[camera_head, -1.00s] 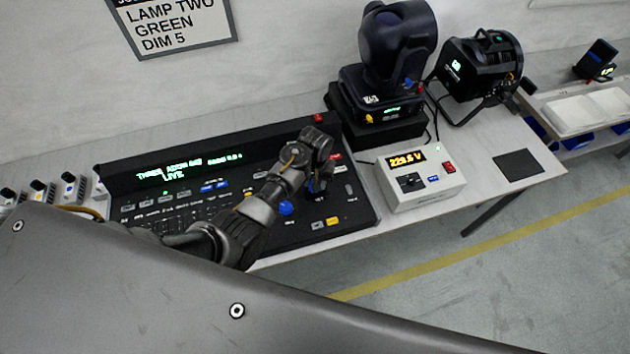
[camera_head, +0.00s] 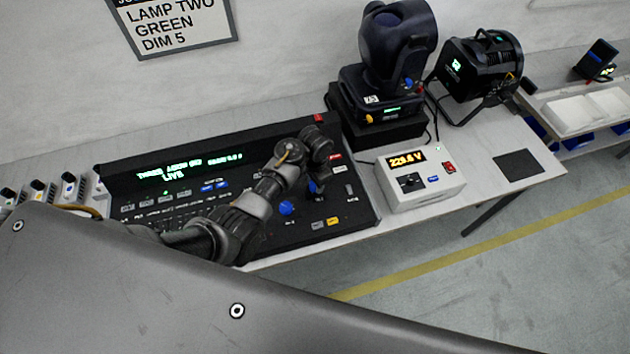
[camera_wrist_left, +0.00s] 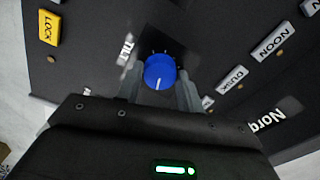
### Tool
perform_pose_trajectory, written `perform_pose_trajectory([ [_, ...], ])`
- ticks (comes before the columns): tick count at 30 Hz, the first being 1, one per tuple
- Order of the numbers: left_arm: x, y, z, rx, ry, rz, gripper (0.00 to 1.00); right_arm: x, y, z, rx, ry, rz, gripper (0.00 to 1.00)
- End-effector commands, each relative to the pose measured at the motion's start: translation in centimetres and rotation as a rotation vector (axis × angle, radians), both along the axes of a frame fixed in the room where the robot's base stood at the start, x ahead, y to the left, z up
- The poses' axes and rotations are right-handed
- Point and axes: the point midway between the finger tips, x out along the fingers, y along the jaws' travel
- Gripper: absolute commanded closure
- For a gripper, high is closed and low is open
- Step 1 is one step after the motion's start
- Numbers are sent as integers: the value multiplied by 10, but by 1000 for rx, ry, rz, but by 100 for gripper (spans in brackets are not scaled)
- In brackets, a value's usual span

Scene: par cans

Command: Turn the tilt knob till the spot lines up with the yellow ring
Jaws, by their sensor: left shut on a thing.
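The light spot and the yellow ring are not in view. My right gripper is not in view.
Another blue knob (camera_head: 286,208) stands left of the gripper. A yellow LOCK button (camera_wrist_left: 49,27) and grey NOON (camera_wrist_left: 272,42) and DUSK (camera_wrist_left: 231,80) buttons lie around the knob. A white meter box (camera_head: 424,187) and a black moving-head lamp (camera_head: 397,50) stand to the right.

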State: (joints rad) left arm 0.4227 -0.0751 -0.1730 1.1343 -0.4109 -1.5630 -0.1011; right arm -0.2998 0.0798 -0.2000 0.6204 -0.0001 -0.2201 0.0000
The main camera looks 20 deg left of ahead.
Motion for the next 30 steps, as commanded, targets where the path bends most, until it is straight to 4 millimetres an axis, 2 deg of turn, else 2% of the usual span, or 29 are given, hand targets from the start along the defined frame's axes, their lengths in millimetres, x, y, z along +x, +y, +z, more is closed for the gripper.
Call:
perform_pose_trajectory([
  [20, 1, 0, 1, -1, -3, -61, 86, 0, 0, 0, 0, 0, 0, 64],
  [21, 1, 0, 1, -1, -3, -61, 60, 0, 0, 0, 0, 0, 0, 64],
  [26, 1, 0, 1, -1, -2, -61, 41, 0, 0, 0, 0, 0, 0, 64],
  [30, 0, 0, 0, -1, -1, -60, 41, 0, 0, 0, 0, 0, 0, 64],
])
